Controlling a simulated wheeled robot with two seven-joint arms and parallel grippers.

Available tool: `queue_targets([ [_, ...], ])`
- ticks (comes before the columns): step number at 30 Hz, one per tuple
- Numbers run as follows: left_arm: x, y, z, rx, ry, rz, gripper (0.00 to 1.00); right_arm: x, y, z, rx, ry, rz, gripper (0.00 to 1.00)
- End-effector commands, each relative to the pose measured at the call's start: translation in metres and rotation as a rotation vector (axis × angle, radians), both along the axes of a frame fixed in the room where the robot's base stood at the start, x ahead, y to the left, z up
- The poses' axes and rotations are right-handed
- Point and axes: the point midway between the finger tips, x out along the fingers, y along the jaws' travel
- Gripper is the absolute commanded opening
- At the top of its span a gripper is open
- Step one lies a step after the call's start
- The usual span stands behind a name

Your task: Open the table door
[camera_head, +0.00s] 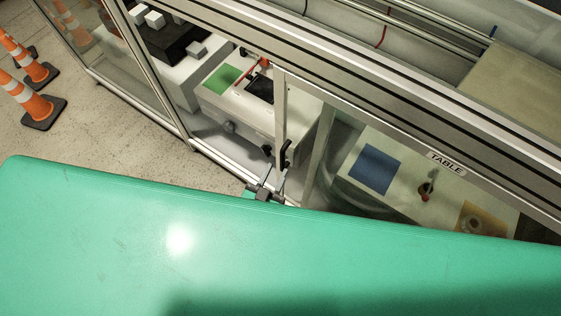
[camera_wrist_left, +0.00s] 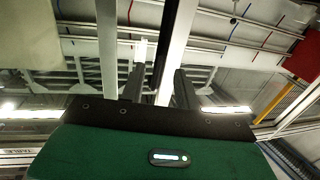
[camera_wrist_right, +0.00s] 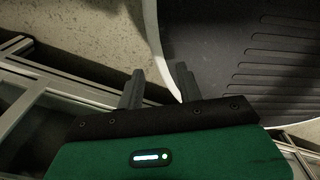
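The table door is a glazed panel in an aluminium frame (camera_head: 318,150) under the TABLE label (camera_head: 446,164) in the head view. A dark upright handle (camera_head: 286,153) sits at the frame's left post. My left gripper (camera_head: 272,181) is just below the handle, partly hidden by the green surface in front. In the left wrist view the fingers of my left gripper (camera_wrist_left: 158,88) are apart, with the black handle bar (camera_wrist_left: 168,45) running between them; I cannot tell whether they touch it. My right gripper (camera_wrist_right: 160,88) is open and empty in the right wrist view.
The enclosure holds a green square (camera_head: 222,79), a blue square (camera_head: 375,168) and white blocks (camera_head: 155,19). Orange cones (camera_head: 28,98) stand at the far left on bare floor (camera_head: 110,135). In the right wrist view, aluminium framing (camera_wrist_right: 30,95) lies left.

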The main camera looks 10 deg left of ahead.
Motion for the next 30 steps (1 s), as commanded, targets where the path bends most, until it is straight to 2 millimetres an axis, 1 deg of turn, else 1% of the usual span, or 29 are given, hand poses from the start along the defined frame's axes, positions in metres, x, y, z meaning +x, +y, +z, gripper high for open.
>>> queue_targets([
  [1,-0.012,0.003,-0.003,0.001,0.003,-0.001,0.32,0.000,0.000,-0.004,0.000,0.000,0.000,0.36],
  [6,-0.045,0.010,-0.003,0.000,0.002,-0.001,0.32,-0.001,0.000,-0.009,-0.001,0.005,0.000,0.36],
  [8,-0.055,0.012,-0.002,0.002,0.003,-0.001,0.32,0.001,0.001,-0.010,-0.001,0.005,0.000,0.36],
  [12,-0.071,0.016,-0.001,0.000,0.000,0.000,0.32,0.011,0.003,-0.009,0.002,-0.009,-0.001,0.36],
  [15,-0.077,0.018,-0.001,0.000,0.001,0.000,0.32,0.017,0.004,-0.009,0.004,-0.016,-0.002,0.36],
  [18,-0.080,0.018,0.000,0.000,0.000,0.000,0.32,0.017,0.004,-0.008,0.002,-0.013,-0.003,0.36],
  [30,-0.080,0.018,0.000,0.000,0.000,0.000,0.32,0.013,0.003,-0.009,0.002,-0.008,-0.003,0.36],
])
